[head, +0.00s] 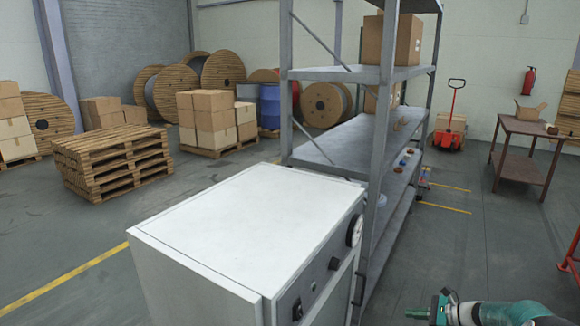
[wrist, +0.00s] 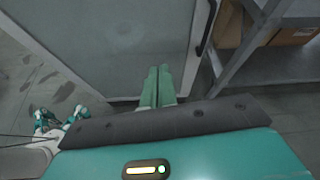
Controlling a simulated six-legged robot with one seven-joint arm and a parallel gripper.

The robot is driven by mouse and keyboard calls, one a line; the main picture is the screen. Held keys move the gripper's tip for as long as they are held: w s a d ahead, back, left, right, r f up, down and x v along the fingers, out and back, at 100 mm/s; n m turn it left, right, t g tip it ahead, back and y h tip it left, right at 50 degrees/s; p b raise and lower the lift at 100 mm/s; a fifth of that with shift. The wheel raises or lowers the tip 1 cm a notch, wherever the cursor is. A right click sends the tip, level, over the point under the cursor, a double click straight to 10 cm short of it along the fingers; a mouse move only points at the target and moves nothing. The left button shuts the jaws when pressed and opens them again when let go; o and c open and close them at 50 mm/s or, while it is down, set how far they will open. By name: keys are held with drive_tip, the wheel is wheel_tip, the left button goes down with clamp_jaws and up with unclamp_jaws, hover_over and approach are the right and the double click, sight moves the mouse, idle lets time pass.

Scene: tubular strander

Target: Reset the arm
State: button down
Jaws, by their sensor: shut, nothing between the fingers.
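My gripper (wrist: 158,72) shows in the wrist view as two green fingers side by side, pressed together with nothing between them. They point toward the lower part of a grey-white cabinet (wrist: 112,42) and a strip of floor; I cannot tell the exact gap. In the head view, my teal and white arm shows at the bottom right, low over the floor and to the right of the white cabinet (head: 245,225). The rest of the arm is cut off by the frame edge.
A grey metal shelf (head: 335,145) with boxes stands right behind the cabinet; its post also shows in the wrist view (wrist: 245,45). A pallet stack (head: 112,160) stands at left. A brown table (head: 525,130) and red pallet jack (head: 453,115) stand at right. Floor (head: 465,245) between is clear.

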drive_tip(key=s+a+r+n+g+h, duration=0.25)
drive_tip(key=s+a+r+n, duration=0.35)
drive_tip(key=a+r, duration=0.45)
drive_tip(key=s+a+r+n+g+h, duration=0.2)
drive_tip(key=s+a+r+n+h, duration=0.35)
drive_tip(key=r, duration=0.85)
drive_tip(key=s+a+r+n+t+h, duration=0.1)
drive_tip(key=s+a+r+n, duration=0.1)
drive_tip(key=s, duration=0.6)
drive_tip(key=s+a+r+n+t+h, duration=0.1)
drive_tip(key=s+a+r+n, duration=0.1)
drive_tip(key=s+n, duration=0.3)
drive_tip(key=s+a+r+n+t+h, duration=0.1)
drive_tip(key=s+a+r+n, duration=0.2)
drive_tip(key=s, duration=0.9)
drive_tip(key=shift+s+a+n, duration=0.15)
drive_tip(key=shift+a+n, duration=0.25)
drive_tip(key=shift+n, duration=0.15)
